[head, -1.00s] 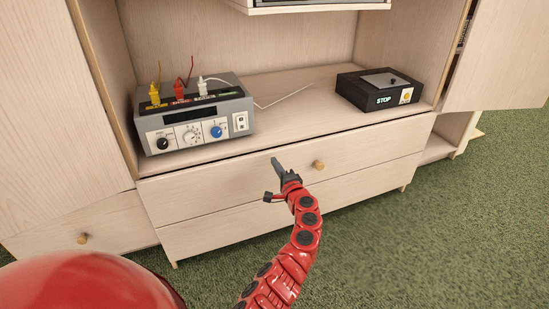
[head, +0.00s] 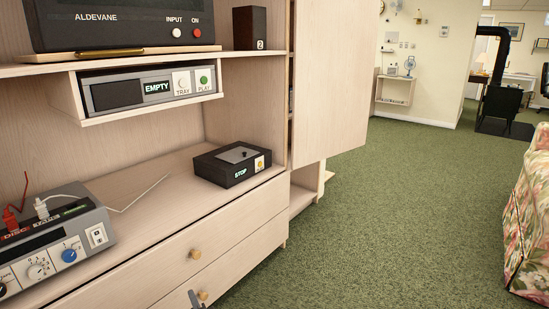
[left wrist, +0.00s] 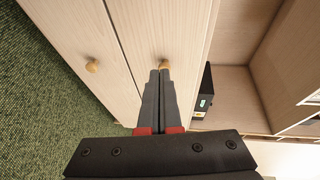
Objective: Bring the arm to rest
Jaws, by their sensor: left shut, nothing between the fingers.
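My left gripper (head: 195,300) barely shows at the bottom edge of the head view, in front of the cabinet's drawers. In the left wrist view its two dark fingers (left wrist: 160,72) lie together with nothing between them. Their tips point at the drawer front, and a round wooden knob (left wrist: 165,65) shows just past them. I cannot tell whether they touch it. The rest of my left arm is out of the head view. My right gripper is in neither view.
The wooden cabinet's drawers (head: 226,249) are closed. Its shelf bears a grey control box (head: 55,240) with plugs and a black STOP box (head: 232,164). Open green carpet (head: 400,220) lies to the right, with a floral sofa (head: 530,215) at the edge.

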